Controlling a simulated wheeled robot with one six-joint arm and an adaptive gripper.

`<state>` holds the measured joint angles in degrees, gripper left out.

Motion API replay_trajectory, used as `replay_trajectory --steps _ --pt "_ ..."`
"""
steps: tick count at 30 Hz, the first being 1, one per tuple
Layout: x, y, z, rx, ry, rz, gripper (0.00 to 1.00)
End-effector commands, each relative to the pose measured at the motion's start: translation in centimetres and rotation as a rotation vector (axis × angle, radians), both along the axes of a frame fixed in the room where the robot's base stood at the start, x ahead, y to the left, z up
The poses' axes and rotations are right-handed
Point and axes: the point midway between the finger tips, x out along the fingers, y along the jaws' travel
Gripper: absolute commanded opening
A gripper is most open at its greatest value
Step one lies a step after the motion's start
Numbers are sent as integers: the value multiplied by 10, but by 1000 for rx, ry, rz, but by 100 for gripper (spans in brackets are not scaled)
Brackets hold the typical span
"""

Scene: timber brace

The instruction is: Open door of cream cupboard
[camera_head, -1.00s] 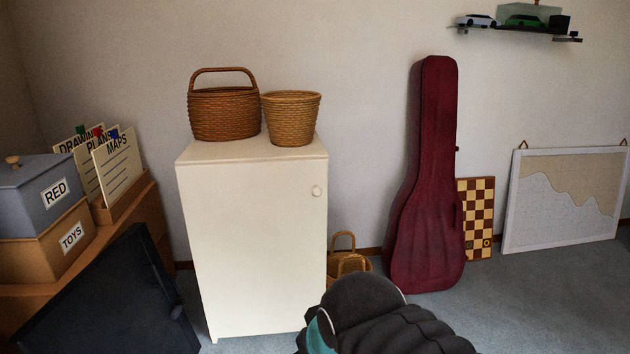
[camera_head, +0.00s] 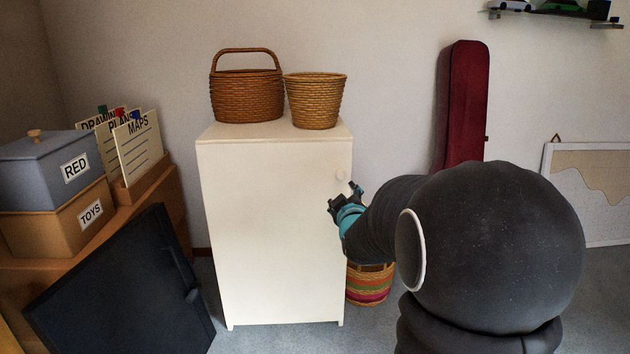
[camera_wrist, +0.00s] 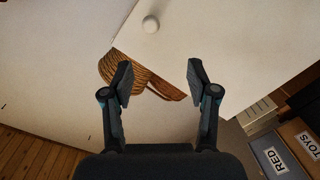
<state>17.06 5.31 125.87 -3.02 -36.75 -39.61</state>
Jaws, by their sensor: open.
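The cream cupboard (camera_head: 270,250) stands upright on the floor in the head view, and its front door looks shut. A round cream knob (camera_head: 340,175) sits near the door's upper right corner. The knob also shows in the wrist view (camera_wrist: 151,24), near the top, beyond the fingertips. My gripper (camera_head: 344,197) is just below the knob in the head view, in front of the door's right edge. In the wrist view my gripper (camera_wrist: 157,74) is open, with nothing between its fingers; the knob is apart from both fingers.
A handled basket (camera_head: 246,95) and a smaller basket (camera_head: 316,102) stand on the cupboard. A striped basket (camera_head: 370,286) is on the floor at its right. A dark panel (camera_head: 125,290) leans at left, near the grey RED box (camera_head: 50,170). A red instrument case (camera_head: 462,110) stands at right.

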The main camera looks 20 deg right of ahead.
Motion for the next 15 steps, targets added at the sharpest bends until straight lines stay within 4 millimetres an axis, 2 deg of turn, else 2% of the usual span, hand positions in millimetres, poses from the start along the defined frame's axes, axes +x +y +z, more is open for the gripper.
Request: replay_trajectory --steps 3,10,15 --pt "10 -12 -6 -51 -40 -9 59" --pt "25 -20 -4 -75 -62 -13 59" --pt "51 -27 -4 -74 -60 -12 59"
